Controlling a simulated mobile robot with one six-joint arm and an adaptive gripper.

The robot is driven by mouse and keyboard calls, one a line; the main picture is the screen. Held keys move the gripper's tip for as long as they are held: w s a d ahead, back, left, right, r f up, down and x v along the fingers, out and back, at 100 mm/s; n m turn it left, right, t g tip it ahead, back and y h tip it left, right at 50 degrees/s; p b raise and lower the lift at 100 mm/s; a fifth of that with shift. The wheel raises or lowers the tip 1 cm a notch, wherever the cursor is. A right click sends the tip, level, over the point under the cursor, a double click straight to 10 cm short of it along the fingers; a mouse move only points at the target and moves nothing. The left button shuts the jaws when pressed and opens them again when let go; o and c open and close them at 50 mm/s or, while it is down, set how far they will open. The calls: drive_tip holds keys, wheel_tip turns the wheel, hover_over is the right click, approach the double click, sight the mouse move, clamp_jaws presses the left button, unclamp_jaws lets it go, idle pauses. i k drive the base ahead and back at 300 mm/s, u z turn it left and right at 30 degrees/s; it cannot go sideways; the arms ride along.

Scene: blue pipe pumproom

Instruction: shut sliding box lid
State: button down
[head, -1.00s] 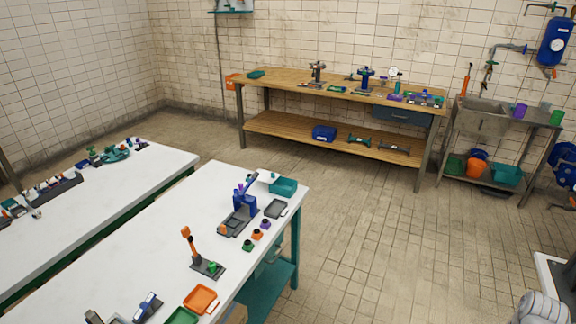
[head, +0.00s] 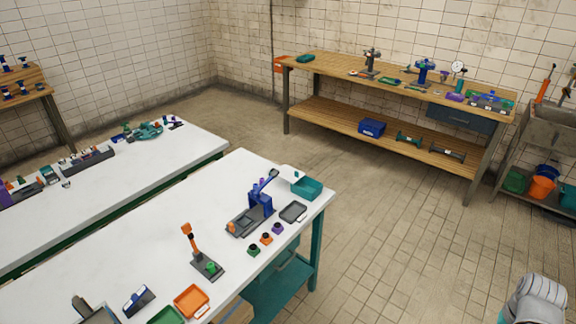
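No sliding box with its lid can be made out for certain from this distance. A blue box (head: 372,127) sits on the lower shelf of the wooden workbench; whether its top slides cannot be told. A small dark-blue and grey item (head: 139,300) stands near the front left of the white table, too small to tell its parts. My gripper is not in view; only a pale grey rounded part of my arm shows at the bottom right.
The near white table (head: 130,255) carries a blue press (head: 260,200), a teal bin (head: 306,187) and an orange tray (head: 191,301). Another white table stands left. The wooden workbench (head: 330,68) lines the back wall, with a sink (head: 553,125) to its right. The tiled floor (head: 390,220) between is clear.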

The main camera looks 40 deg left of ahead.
sight(287, 173)
drive_tip(key=u, duration=0.25)
drive_tip(key=i, duration=0.6)
drive_tip(key=u, duration=1)
drive_tip(key=i, duration=0.85)
drive_tip(key=u, duration=0.5)
drive_tip(key=k, duration=0.95)
drive_tip(key=u, duration=0.15)
drive_tip(key=i, duration=0.55)
